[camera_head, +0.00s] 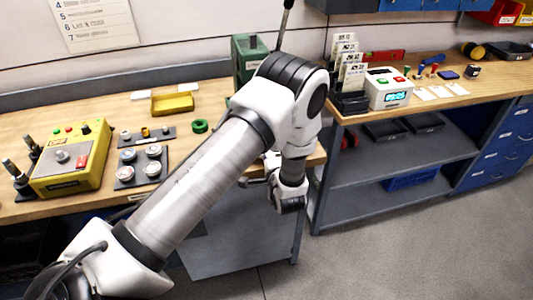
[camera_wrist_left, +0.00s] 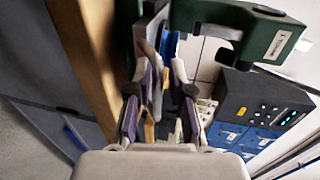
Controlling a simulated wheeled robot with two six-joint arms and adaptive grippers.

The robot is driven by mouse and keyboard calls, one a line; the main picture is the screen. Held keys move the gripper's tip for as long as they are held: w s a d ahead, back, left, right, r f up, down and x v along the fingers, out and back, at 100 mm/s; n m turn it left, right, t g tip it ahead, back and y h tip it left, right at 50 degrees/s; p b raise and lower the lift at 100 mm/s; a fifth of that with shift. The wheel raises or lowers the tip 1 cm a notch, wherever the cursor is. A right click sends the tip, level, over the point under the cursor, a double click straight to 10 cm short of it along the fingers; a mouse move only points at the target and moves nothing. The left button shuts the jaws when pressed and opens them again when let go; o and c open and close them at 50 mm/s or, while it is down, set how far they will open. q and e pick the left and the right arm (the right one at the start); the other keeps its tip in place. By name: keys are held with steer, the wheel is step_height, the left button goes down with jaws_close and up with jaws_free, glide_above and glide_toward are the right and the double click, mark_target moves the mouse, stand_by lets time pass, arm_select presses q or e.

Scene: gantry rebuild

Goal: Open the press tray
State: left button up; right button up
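The green press (camera_head: 248,58) stands at the right end of the left bench, partly hidden behind my left arm. Its green body (camera_wrist_left: 240,25) also fills the top of the left wrist view. I cannot make out the press tray clearly in either view. My right gripper is not in view.
A yellow control box (camera_head: 70,160), a yellow bin (camera_head: 172,103) and a dark plate with round gauges (camera_head: 140,167) are on the left bench. A white device with a display (camera_head: 388,90) stands on the right bench. Grey floor (camera_head: 400,240) is clear in front.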

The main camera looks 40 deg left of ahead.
arm_select(q)
steer(key=shift+a+f, duration=0.1)
steer(key=shift+a, duration=0.05)
steer(key=v, duration=0.7)
steer(key=shift+s, duration=0.15)
